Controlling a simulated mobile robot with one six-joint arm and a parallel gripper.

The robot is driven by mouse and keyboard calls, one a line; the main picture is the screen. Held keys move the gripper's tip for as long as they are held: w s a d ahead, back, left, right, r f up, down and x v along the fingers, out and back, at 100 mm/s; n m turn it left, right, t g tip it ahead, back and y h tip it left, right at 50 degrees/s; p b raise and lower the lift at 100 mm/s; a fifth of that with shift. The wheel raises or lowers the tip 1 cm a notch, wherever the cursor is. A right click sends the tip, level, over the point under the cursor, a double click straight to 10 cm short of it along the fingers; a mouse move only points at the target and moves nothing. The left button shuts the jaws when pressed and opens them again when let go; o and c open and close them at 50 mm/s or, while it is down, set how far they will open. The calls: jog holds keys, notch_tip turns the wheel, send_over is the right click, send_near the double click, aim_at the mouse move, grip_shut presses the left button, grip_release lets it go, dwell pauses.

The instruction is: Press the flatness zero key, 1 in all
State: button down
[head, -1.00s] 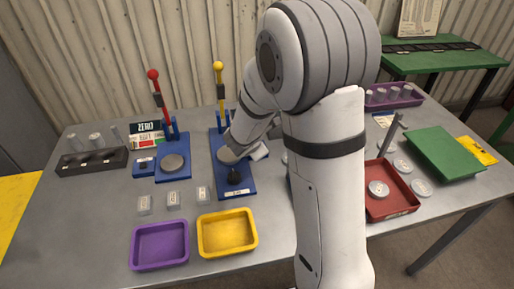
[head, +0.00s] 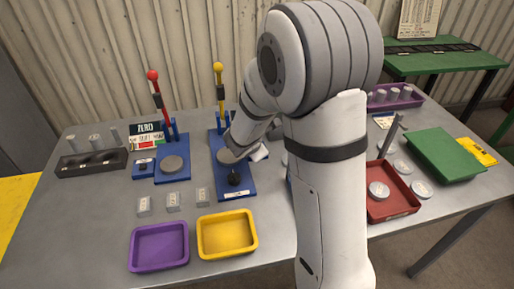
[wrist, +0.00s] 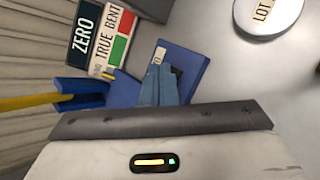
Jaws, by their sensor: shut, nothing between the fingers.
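A sign (wrist: 95,40) reading ZERO and TRUE BENT, with green and red fields, stands beside the box. In the head view my arm hides my fingers and this box. Another small blue box (head: 143,168) sits by the red lever (head: 156,90), in front of a second sign (head: 149,135) that reads ZERO.
The yellow lever (head: 220,85) rises from a blue base (head: 235,190) beside my wrist. A red tray (head: 390,210) stands right of my arm.

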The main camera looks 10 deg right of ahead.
jog(key=shift+r, duration=0.6)
notch_tip(320, 180, up, 5)
jog(key=p, duration=0.4)
jog(key=shift+f, duration=0.1)
dwell(0.6)
